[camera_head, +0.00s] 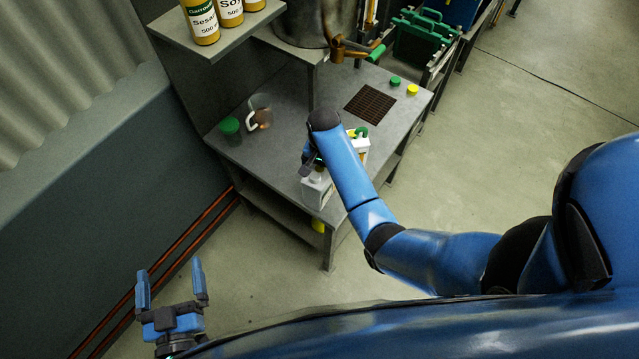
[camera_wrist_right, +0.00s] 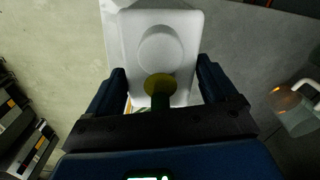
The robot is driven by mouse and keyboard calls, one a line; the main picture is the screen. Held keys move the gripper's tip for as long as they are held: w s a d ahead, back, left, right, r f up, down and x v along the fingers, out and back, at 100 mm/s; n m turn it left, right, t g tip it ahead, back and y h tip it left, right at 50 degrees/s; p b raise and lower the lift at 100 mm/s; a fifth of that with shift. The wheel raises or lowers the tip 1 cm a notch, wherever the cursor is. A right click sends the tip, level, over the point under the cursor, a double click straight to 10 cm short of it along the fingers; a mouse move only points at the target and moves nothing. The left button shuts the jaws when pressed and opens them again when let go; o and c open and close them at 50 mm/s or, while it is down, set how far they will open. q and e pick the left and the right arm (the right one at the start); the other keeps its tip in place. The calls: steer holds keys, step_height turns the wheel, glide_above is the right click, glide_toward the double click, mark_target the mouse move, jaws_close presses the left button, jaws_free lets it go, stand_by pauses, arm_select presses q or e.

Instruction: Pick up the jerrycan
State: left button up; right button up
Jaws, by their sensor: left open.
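A white jerrycan (camera_head: 317,192) with a pale round cap stands near the front edge of the metal table. A second white container (camera_head: 361,146) with a green cap is just behind, partly covered by my right arm. My right gripper (camera_head: 311,158) is at the jerrycan, mostly hidden by my arm in the head view. In the right wrist view its fingers (camera_wrist_right: 161,88) are wide apart, with the white jerrycan top (camera_wrist_right: 180,30) beyond and between them; contact cannot be told. A yellow-green disc shows there too. My left gripper (camera_head: 170,272) is open and empty, low at the left.
The metal table (camera_head: 290,130) also bears a clear jug (camera_head: 260,112), a dark green-lidded jar (camera_head: 230,130), a dark grate (camera_head: 370,104) and two small caps. A shelf (camera_head: 225,42) with yellow bottles overhangs at top left. A machine with a brown spout (camera_head: 340,48) stands behind.

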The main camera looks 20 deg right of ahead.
steer(key=c, duration=1.2)
jaws_close()
steer(key=shift+w+r, duration=0.1)
steer(key=shift+r, duration=0.05)
